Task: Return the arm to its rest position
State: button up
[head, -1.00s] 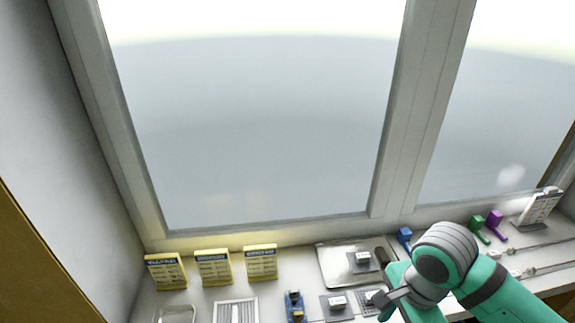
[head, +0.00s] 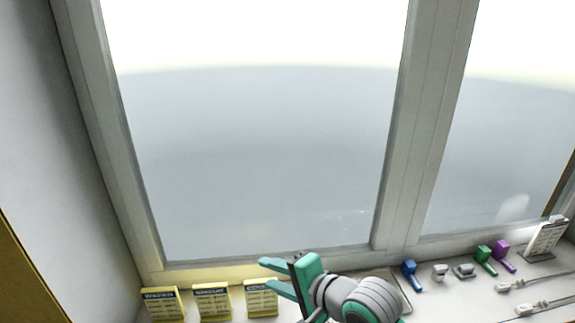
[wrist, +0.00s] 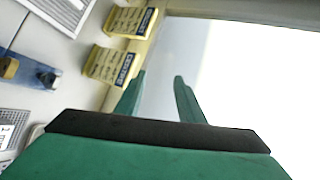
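My gripper (head: 268,274) is raised near the sill in the head view, its two green fingers pointing left towards the window. The fingers are apart with nothing between them; the wrist view (wrist: 160,77) shows the same gap against the bright window. My gripper lies in front of and above the rightmost yellow card (head: 261,300) in the head view. My arm hides part of the counter behind it.
Two more yellow cards stand left, one at the far left (head: 163,305) and one in the middle (head: 211,303). A blue tool (head: 411,275), green tool (head: 485,261), purple tool (head: 503,256) and white sign (head: 543,241) stand right. The window pane (head: 250,160) is behind.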

jog(key=w+a+r+t+y, duration=0.2)
jog(key=a+r+t+y, duration=0.1)
jog(key=a+r+t, duration=0.15)
jog(key=s+d+f+m+t+h, duration=0.1)
jog(key=s+f+h, duration=0.3)
jog(key=f, duration=0.3)
jog(key=s+f+m+t+h, duration=0.1)
jog(key=s+f+t+h, duration=0.1)
jog(key=s+f+h, duration=0.2)
jog(key=s+d+f+t+h, duration=0.1)
jog(key=s+f+h, duration=0.3)
jog(key=s+f, duration=0.3)
jog(key=shift+d+f+m, duration=0.15)
jog(key=shift+f+m, duration=0.05)
jog(key=shift+f, duration=0.85)
jog(key=shift+d+f+m, duration=0.15)
jog(key=shift+f+m, duration=0.05)
jog(key=shift+f, duration=0.85)
jog(key=s+d+f+n+g, duration=0.1)
jog(key=s+n, duration=0.5)
jog(key=s, duration=0.6)
jog(key=s+d+f+n+g, duration=0.1)
jog(key=s+d+f+n, duration=0.3)
jog(key=s, duration=0.8)
jog(key=shift+f+n, duration=0.45)
jog(key=shift+n, duration=0.75)
jog(key=shift+w+d, duration=0.1)
jog(key=shift+w, duration=0.05)
jog(key=shift+c, duration=0.5)
